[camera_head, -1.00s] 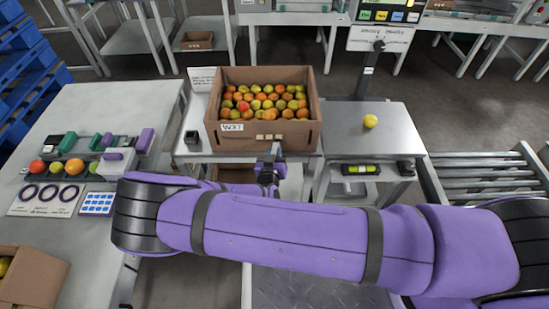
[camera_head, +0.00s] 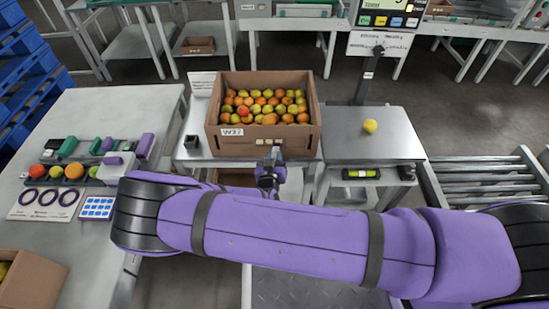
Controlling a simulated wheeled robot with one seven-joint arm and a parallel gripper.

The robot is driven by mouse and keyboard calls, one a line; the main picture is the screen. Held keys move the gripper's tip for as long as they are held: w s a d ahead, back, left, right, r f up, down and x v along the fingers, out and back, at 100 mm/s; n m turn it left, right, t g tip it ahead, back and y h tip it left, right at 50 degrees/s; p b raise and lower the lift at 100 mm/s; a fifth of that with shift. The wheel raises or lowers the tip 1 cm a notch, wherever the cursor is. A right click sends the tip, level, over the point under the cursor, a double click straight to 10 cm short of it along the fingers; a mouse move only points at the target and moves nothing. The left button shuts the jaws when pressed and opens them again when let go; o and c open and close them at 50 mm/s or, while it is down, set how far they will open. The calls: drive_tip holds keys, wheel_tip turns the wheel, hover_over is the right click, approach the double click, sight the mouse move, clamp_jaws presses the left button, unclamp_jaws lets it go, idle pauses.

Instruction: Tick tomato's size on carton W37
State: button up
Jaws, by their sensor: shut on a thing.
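The open brown carton marked W37 (camera_head: 220,145) stands on the middle bench, full of red, orange and yellow tomatoes. Its front wall carries the W37 label (camera_head: 232,132) and a row of small pale boxes (camera_head: 270,142); any mark in them is too small to tell. A single yellow tomato (camera_head: 370,126) rests on the steel plate (camera_head: 400,146) to the right. My gripper (camera_head: 272,156) is just in front of the carton's front wall, below the pale boxes. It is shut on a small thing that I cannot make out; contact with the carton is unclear.
A card with three dark rings (camera_head: 45,202) and a blue-gridded card (camera_head: 97,208) lie on the left table. Several tomatoes sit in a row behind them. A display (camera_head: 388,18) stands behind the plate. A small dark cup (camera_head: 191,143) is left of the carton.

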drive_tip(key=shift+w, duration=0.4)
idle(0.6)
drive_tip(key=shift+d+r, duration=0.4)
drive_tip(key=shift+d, duration=0.05)
idle(0.4)
drive_tip(key=shift+a+f, duration=0.25)
drive_tip(key=shift+a, duration=0.05)
idle(0.4)
drive_tip(key=d+v, duration=0.1)
drive_tip(key=v, duration=0.4)
drive_tip(key=shift+s+f, duration=0.25)
drive_tip(key=shift+s, duration=0.3)
idle(0.4)
